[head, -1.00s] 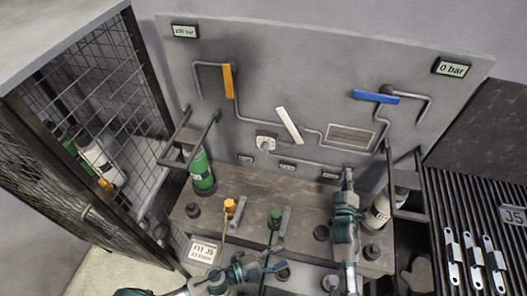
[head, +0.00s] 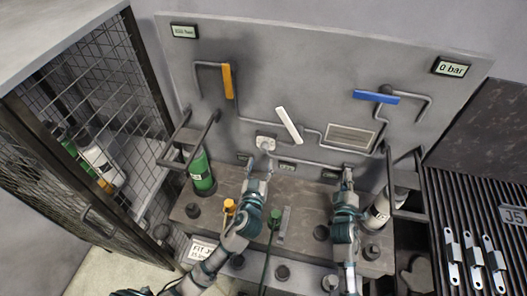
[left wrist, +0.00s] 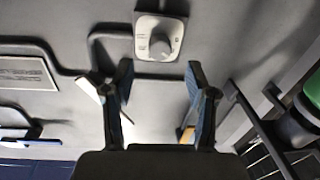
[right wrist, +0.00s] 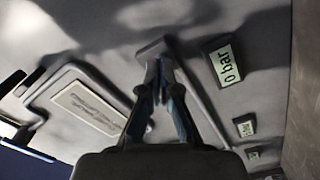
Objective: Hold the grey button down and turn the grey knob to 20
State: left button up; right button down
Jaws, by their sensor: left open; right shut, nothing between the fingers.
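The grey knob (head: 266,142) sits on a pale plate on the upright panel. In the left wrist view the knob (left wrist: 160,45) is just beyond the fingertips. My left gripper (head: 258,172) is open and empty in front of and below it, with the fingers (left wrist: 160,66) apart on either side and clear of the knob. My right gripper (head: 347,172) is shut and empty near the panel's lower right. In the right wrist view its fingertips (right wrist: 157,66) come together close to the panel. I cannot make out the grey button; the fingers may hide it.
Pipes with orange (head: 228,81), white (head: 289,126) and blue (head: 376,97) handles run across the panel. A gauge display (head: 450,68) reads 0 bar. A green cylinder (head: 201,172) and wire cage stand left. Brackets (head: 473,258) lie on the right rack.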

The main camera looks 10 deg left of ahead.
aim_at(264, 151)
pick_arm(q)
jog(key=w, duration=0.6)
jog(key=shift+a, duration=0.25)
grip_shut()
